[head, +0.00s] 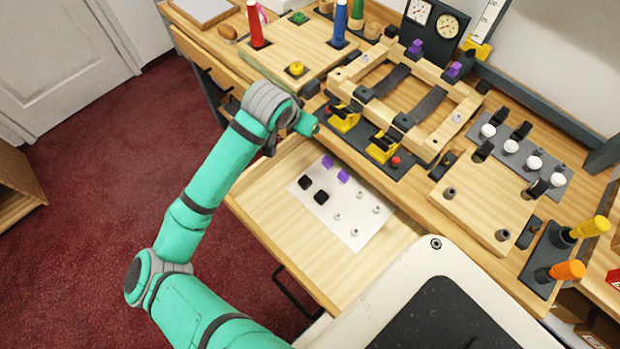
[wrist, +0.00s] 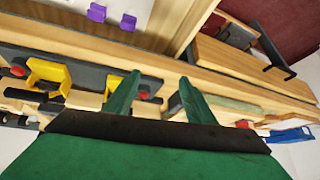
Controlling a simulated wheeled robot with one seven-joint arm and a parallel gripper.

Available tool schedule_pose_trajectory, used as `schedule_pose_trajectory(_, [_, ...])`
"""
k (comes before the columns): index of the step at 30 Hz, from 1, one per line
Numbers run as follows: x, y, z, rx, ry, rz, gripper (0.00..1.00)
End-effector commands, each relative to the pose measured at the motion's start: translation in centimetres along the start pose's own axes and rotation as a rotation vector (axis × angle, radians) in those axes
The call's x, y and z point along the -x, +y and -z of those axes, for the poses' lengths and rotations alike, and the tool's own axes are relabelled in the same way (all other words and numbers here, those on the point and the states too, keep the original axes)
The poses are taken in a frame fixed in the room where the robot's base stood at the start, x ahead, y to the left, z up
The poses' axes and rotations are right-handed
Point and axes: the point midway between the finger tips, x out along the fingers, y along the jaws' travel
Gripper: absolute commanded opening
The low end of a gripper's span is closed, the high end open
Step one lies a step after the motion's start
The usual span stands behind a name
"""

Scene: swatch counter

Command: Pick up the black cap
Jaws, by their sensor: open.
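Two small black caps lie side by side on a white sheet (head: 350,226) in the open drawer (head: 262,207), one at the back left (head: 305,182) and one nearer (head: 321,197). In the wrist view no black cap on the sheet shows. My gripper (wrist: 159,80) is open, with nothing between its two green fingers. It is over the counter's front edge, apart from the caps. In the head view my own arm hides the gripper.
Two purple caps (head: 335,168) and several small metal pieces (head: 354,232) share the sheet. Yellow clamps (head: 382,147) and a wooden frame (head: 445,145) stand on the counter behind the drawer. Purple caps also show in the wrist view (wrist: 97,12). The drawer's front part is clear.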

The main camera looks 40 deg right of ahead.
Motion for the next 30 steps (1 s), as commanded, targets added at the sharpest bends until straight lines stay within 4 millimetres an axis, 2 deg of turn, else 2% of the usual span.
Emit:
schedule_pose_trajectory(1, [-0.6, 0.0, -2.3, -0.043, -0.115, 0.004, 0.50])
schedule_pose_trajectory(3, [-1.0, 0.7, -5.2, -0.094, -0.259, -0.012, 0.50])
schedule_pose_trajectory(6, [-1.1, 2.5, -7.8, -0.152, -0.411, -0.067, 0.50])
schedule_pose_trajectory(9, [-1.0, 3.8, -9.4, -0.191, -0.505, -0.110, 0.50])
schedule_pose_trajectory(14, [-1.5, 4.6, -10.8, -0.216, -0.562, -0.137, 0.50])
schedule_pose_trajectory(21, [-4.4, 4.8, -12.7, -0.215, -0.562, -0.137, 0.50])
schedule_pose_trajectory(30, [-6.2, 4.9, -13.7, -0.215, -0.559, -0.136, 0.50])
